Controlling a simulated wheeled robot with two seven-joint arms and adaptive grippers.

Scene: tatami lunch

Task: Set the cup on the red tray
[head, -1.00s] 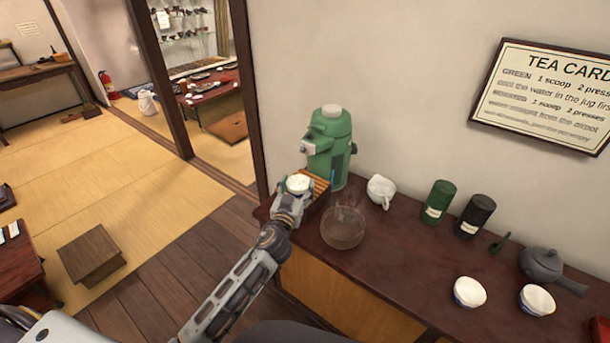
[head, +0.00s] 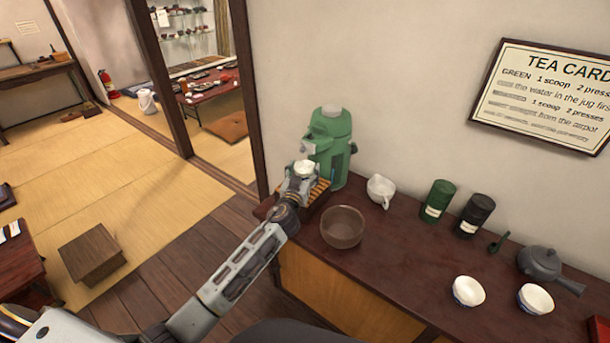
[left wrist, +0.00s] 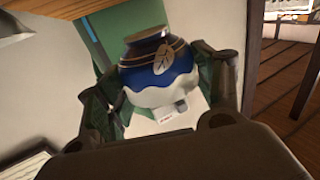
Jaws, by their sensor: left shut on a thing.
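The cup (head: 304,167) is white inside. In the left wrist view the cup (left wrist: 160,82) shows a blue band, white glaze, brown stripes and a leaf mark. My left gripper (head: 301,176) is shut on it, with a finger on each side, in front of the green airpot (head: 329,140) and above the wooden slatted stand. A red thing at the lower right edge of the head view, likely the red tray (head: 600,328), is mostly cut off. My right gripper is not in view.
The counter's middle is clear.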

